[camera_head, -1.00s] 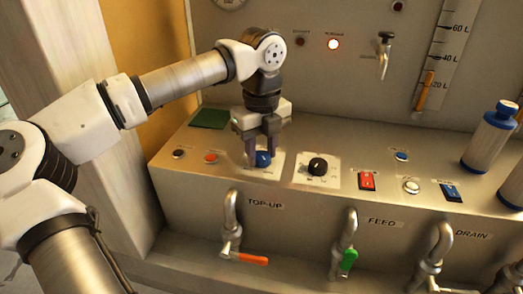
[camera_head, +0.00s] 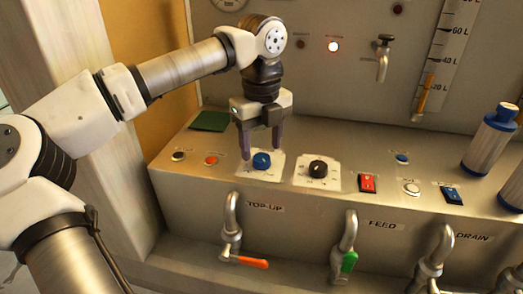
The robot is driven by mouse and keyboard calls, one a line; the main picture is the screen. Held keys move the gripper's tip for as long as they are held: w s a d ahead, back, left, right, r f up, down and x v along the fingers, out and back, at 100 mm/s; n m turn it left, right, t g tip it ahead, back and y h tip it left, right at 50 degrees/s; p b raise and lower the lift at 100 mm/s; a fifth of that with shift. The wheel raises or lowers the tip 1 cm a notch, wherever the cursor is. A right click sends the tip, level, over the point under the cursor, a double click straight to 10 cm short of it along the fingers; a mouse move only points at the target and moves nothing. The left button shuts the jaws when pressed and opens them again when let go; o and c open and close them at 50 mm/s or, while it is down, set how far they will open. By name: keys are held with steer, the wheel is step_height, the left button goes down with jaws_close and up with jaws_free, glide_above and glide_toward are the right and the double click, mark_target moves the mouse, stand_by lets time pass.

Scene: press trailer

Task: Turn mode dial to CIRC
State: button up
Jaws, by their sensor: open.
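A blue dial (camera_head: 262,160) sits on a white plate (camera_head: 272,172) at the left of the sloped metal console. A black dial (camera_head: 318,168) with a pale mark sits on a second white plate to its right. The lettering around both dials is too small to read, so I cannot tell which is the mode dial or where CIRC is. My gripper (camera_head: 262,152) points down at the blue dial, with its two fingers open. The fingers are left and right of the dial, slightly behind and above it. I see no clear contact.
Several buttons and red (camera_head: 368,183) and blue (camera_head: 452,193) switches are on the console. Taps with orange (camera_head: 250,262) and green (camera_head: 349,261) handles are below. A blue-capped cylinder (camera_head: 488,141) stands at right. A lit lamp (camera_head: 333,46) is on the back panel.

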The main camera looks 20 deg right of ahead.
mark_target(262, 157)
step_height(262, 157, up, 11)
steer(key=shift+r, duration=0.15)
stand_by(0.4)
